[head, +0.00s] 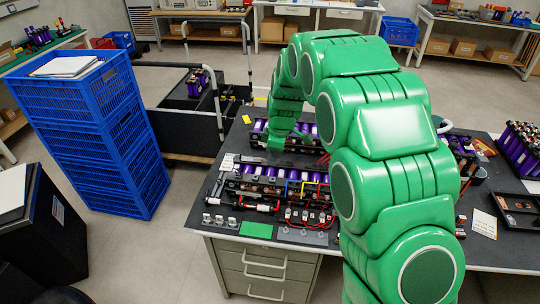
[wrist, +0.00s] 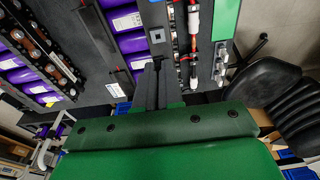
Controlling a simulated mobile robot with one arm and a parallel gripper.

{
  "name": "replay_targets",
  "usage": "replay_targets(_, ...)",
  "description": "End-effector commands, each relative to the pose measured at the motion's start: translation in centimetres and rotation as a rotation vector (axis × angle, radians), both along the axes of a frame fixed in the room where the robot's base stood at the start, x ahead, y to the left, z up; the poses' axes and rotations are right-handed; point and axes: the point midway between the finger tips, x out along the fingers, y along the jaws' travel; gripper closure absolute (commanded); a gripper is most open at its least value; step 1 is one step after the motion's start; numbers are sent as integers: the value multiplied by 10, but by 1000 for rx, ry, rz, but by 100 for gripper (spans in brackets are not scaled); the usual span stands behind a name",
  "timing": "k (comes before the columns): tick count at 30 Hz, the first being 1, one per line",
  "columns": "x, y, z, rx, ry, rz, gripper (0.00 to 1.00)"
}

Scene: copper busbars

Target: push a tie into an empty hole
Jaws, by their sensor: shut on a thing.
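My gripper (wrist: 157,68) shows in the wrist view as two dark fingers close together, reaching over the battery assembly. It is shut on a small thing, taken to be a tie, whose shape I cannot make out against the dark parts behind. In the head view my green arm bends down over the far part of the workbench, and the fingertips are hidden there. The battery module (head: 262,183) has purple cells, copper busbars and red, blue and yellow cables. Its purple cells also show in the wrist view (wrist: 127,20). I cannot tell which holes are empty.
The dark workbench (head: 213,199) carries a green card (head: 257,230) and several small metal clips (head: 220,219) at its front edge. A stack of blue crates (head: 105,130) stands to the left. A black chair (wrist: 262,85) shows right in the wrist view.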

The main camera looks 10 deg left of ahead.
Motion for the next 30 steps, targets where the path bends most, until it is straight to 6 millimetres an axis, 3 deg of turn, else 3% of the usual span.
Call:
replay_targets(15, 0, 1, -48, 1, 0, 0, 100)
replay_targets(30, 0, 0, -55, 1, -2, 0, 100)
